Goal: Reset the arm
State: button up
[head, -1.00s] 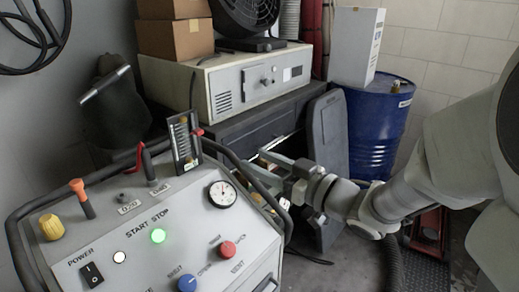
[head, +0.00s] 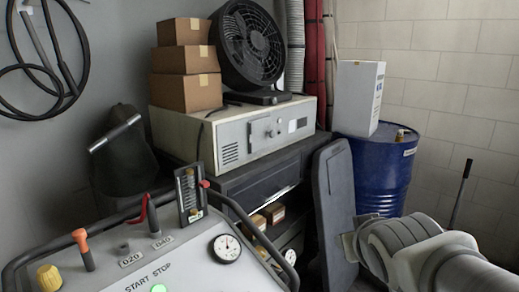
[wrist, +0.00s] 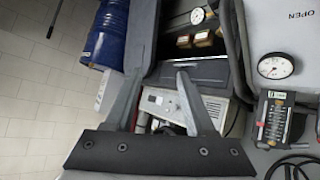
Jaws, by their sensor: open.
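My gripper (wrist: 158,100) shows in the wrist view with its two grey fingers spread apart and nothing between them. The wrist view looks past the fingers toward the grey case and dark cabinet. In the head view my arm comes in from the lower right. Its front end is beside the dark upright panel, and I cannot make out the fingertips there. The control console (head: 185,262) is at the lower left of the head view, apart from my arm, with a lit green button (head: 159,288).
A blue barrel (head: 378,172) with a white box (head: 357,98) on it stands behind my arm. A dark upright panel (head: 334,215) is left of the arm. Behind are a grey case (head: 240,135), a black fan (head: 252,45) and stacked cardboard boxes (head: 187,92). Small boxes sit in the cabinet.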

jog(key=s+a+f+m+g+y+p, duration=0.1)
jog(key=s+a+g, duration=0.1)
jog(key=s, duration=0.5)
jog(key=s+a+g+y+p, duration=0.1)
jog(key=s+a+g, duration=0.15)
jog(key=s, duration=0.45)
notch_tip(320, 180, up, 14)
jog(key=d+p, duration=0.1)
jog(key=p, duration=1.3)
jog(key=shift+w, duration=0.35)
jog(key=shift+s+a, duration=0.1)
